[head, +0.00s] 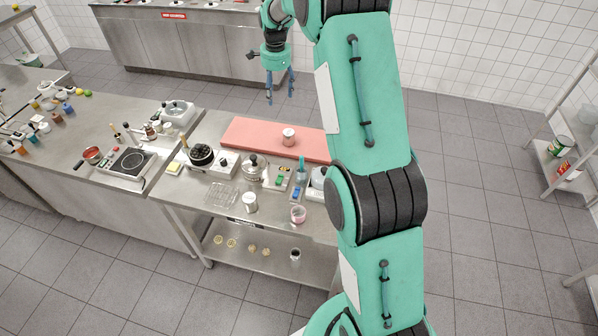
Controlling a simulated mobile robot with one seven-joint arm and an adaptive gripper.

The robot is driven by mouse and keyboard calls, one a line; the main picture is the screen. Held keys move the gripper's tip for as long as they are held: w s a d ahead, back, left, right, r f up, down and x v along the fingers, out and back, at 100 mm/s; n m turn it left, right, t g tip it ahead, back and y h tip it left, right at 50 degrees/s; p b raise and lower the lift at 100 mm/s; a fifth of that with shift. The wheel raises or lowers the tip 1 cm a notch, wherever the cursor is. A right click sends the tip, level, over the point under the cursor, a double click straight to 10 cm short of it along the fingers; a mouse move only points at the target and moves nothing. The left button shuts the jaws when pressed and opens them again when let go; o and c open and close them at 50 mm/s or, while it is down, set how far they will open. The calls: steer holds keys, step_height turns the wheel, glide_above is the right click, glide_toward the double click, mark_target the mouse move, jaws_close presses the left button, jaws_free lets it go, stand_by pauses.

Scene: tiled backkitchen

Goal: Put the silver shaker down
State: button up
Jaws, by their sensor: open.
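A small silver cylinder that looks like the silver shaker (288,137) stands upright on the salmon-red board (245,133) on the steel table. My gripper (280,98) points down, with its blue fingers apart and nothing between them. In the head view it appears above and slightly left of the shaker, clear of it. Its exact height over the table is hard to tell. A similar pale metal container (250,203) stands near the table's front edge.
A kettle (254,168), a black-topped appliance (201,155), a wire rack (222,195) and a pinkish cup (298,214) crowd the table's front. My arm hides its right end. The board's left part is bare.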

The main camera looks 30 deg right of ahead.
steer(key=s+a+r+n+t, duration=0.1)
steer(key=s+a+r+n, duration=0.3)
steer(key=s+a+r, duration=0.5)
steer(key=s+a+r+n+t, duration=0.1)
steer(key=s+a+r+n, duration=0.3)
steer(key=s+r, duration=0.9)
steer(key=s+a+f+n, duration=0.1)
steer(key=s+a+n, duration=0.1)
steer(key=s, duration=0.8)
steer(key=s+a+f+n+t, duration=0.1)
steer(key=s+a+n, duration=0.2)
steer(key=s, duration=0.7)
steer(key=s+a+n+t, duration=0.1)
steer(key=s+a+n, duration=0.2)
steer(key=s, duration=0.7)
steer(key=shift+f+n, duration=0.4)
steer(key=shift+n, duration=0.4)
steer(key=shift+f, duration=0.15)
step_height(320, 180, down, 16)
steer(key=b, duration=1.6)
steer(key=shift+b, duration=0.3)
